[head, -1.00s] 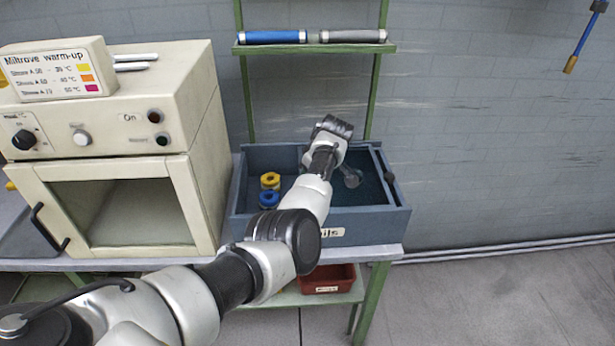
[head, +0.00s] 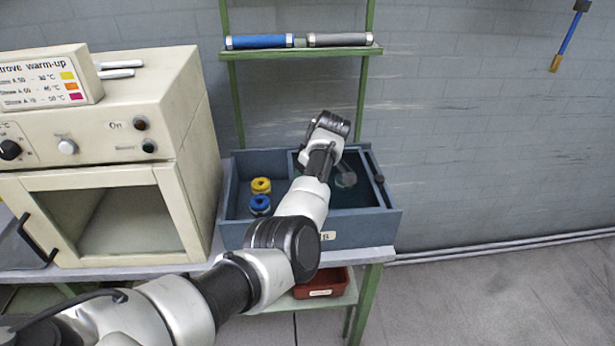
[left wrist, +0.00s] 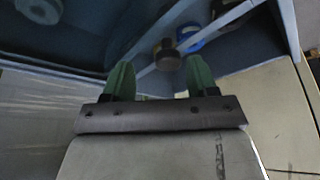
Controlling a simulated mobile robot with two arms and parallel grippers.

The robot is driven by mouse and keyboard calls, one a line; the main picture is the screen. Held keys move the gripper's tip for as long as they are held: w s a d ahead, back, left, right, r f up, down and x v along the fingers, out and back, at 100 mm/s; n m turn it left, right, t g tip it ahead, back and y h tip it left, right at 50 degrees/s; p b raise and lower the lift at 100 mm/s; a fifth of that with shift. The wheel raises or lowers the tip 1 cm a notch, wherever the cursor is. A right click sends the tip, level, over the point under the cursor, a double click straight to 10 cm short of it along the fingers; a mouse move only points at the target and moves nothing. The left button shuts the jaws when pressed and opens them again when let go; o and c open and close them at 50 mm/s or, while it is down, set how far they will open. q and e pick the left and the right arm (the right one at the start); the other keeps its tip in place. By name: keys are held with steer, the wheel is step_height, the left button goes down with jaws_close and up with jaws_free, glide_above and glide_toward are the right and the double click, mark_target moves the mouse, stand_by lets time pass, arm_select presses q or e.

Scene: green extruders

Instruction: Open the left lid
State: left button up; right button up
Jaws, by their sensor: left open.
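A blue-grey box (head: 360,235) with two compartments stands on the bench in the head view. My left arm reaches over it and hides part of its middle. My left gripper (left wrist: 160,82) shows in the left wrist view, with two green fingers apart and empty. A dark round knob (left wrist: 167,55) on a pale bar lies just beyond and between the fingertips; contact cannot be told. In the head view this knob and the gripper fingers are hidden by my arm. A clear lid over the left compartment cannot be made out. My right gripper is not in view.
A yellow spool (head: 261,185) and a blue spool (head: 259,205) are in the left compartment. A grey spool (head: 346,178) is in the right one, whose right edge bears a black knob (head: 379,178). A beige oven (head: 120,150) stands left; a green shelf frame (head: 300,52) rises behind.

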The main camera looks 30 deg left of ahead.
arm_select(q)
steer(key=b+v, duration=0.1)
steer(key=v, duration=0.7)
steer(key=shift+d+r, duration=0.2)
steer(key=shift+r, duration=0.1)
steer(key=shift+s, duration=0.1)
